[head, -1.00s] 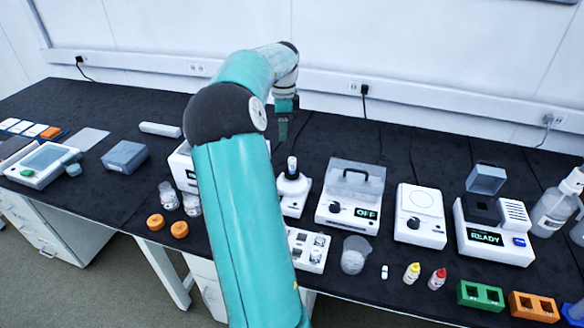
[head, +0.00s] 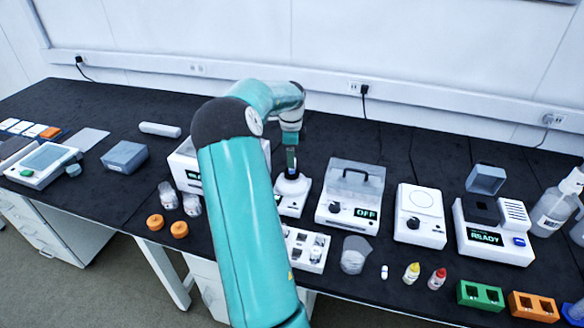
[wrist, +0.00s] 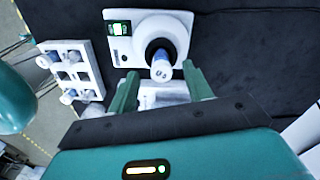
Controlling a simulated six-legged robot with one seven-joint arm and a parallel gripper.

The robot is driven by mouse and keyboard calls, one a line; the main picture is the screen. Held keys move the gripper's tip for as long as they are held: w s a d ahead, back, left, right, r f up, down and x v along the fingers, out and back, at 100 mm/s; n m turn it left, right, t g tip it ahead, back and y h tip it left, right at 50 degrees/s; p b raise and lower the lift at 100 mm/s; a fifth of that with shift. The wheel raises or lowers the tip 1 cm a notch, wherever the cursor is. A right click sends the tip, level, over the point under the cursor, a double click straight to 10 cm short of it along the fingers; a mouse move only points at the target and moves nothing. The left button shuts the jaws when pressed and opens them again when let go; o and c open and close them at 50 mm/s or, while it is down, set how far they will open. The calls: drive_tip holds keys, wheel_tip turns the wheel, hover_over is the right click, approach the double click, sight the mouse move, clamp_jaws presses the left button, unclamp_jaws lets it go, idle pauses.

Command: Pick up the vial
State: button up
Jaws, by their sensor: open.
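A vial (wrist: 161,68) with a white cap stands in the black cup of a small white mixer (wrist: 175,22). In the head view the mixer (head: 290,202) is just below my gripper (head: 291,160), which mostly hides the vial there. In the wrist view my gripper (wrist: 161,76) is open, its two green fingers on either side of the vial's cap in the picture. I see no clear contact; how deep the fingers reach cannot be told. Other vials sit in a white rack (wrist: 86,66), left of the mixer in the wrist view.
A lidded device marked OFF (head: 350,205) stands right of the mixer. A white instrument (head: 182,165) stands to its left. A beaker (head: 354,254) is in front, beside the rack. The black bench top behind the mixer is clear.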

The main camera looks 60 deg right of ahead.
wheel_tip(320, 180, down, 4)
drive_tip(key=shift+d+r, duration=0.1)
drive_tip(key=shift+r, duration=0.1)
clamp_jaws()
drive_tip(key=shift+r, duration=0.1)
drive_tip(key=shift+r, duration=0.45)
wheel_tip(320, 180, up, 2)
drive_tip(key=shift+r, duration=0.2)
drive_tip(key=s+a+r, duration=0.3)
drive_tip(key=a+r, duration=0.3)
drive_tip(key=r, duration=0.1)
drive_tip(key=s+a+r, duration=0.4)
drive_tip(key=a+r, duration=0.2)
drive_tip(key=r, duration=0.2)
drive_tip(key=shift+s+r, duration=0.2)
drive_tip(key=shift+r, duration=0.1)
